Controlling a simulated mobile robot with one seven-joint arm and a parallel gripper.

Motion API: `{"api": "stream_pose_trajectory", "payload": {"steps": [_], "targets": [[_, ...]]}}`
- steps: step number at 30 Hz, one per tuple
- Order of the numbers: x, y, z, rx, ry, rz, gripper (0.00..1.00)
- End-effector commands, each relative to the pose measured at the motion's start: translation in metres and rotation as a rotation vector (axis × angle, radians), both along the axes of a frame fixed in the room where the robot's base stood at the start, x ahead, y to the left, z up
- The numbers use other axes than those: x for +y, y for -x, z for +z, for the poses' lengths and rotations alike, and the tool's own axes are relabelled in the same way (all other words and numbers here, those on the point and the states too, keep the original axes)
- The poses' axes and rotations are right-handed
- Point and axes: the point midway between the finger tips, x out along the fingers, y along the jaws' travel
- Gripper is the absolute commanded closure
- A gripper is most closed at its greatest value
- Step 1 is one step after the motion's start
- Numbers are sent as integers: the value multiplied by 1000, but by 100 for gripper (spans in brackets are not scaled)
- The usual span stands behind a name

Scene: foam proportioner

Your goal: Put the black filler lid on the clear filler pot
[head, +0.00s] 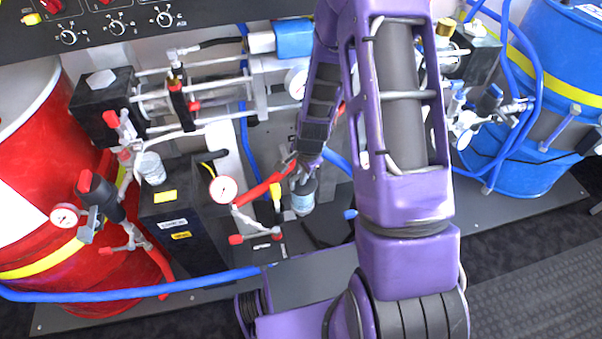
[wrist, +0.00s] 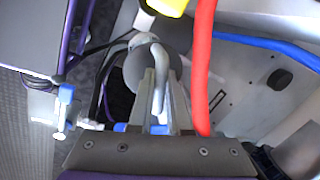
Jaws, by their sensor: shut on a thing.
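A clear, ribbed pot (head: 152,168), which looks like the filler pot, stands on the black tank (head: 180,230) at left in the head view. No black lid shows on it. My gripper (head: 300,178) is low in the middle, well to its right. In the wrist view my gripper (wrist: 158,105) is shut on a grey curved handle (wrist: 159,70). A dark round disc (wrist: 136,68) behind the handle looks like the filler lid; the fingers partly hide it. A small dark and pale-blue cylinder (head: 303,203) shows just below my gripper; whether they touch I cannot tell.
The red hose (wrist: 202,70) runs beside the fingers in the wrist view. A pressure gauge (head: 223,189) and red-handled valves stand between gripper and pot. A red drum (head: 50,190) is far left.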

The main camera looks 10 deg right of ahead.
Motion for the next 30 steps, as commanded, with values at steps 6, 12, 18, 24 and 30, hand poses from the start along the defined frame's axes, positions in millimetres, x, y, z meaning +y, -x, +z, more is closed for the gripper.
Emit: {"api": "stream_pose_trajectory", "payload": {"steps": [6, 12, 18, 24, 30], "targets": [[0, 0, -2, -1, 0, 0, 62], [0, 0, -1, -1, 0, 0, 49], [0, 0, 1, -1, 0, 0, 49], [-2, 3, 26, -5, 1, -2, 49], [-6, 12, 73, -6, 1, 0, 49]]}}
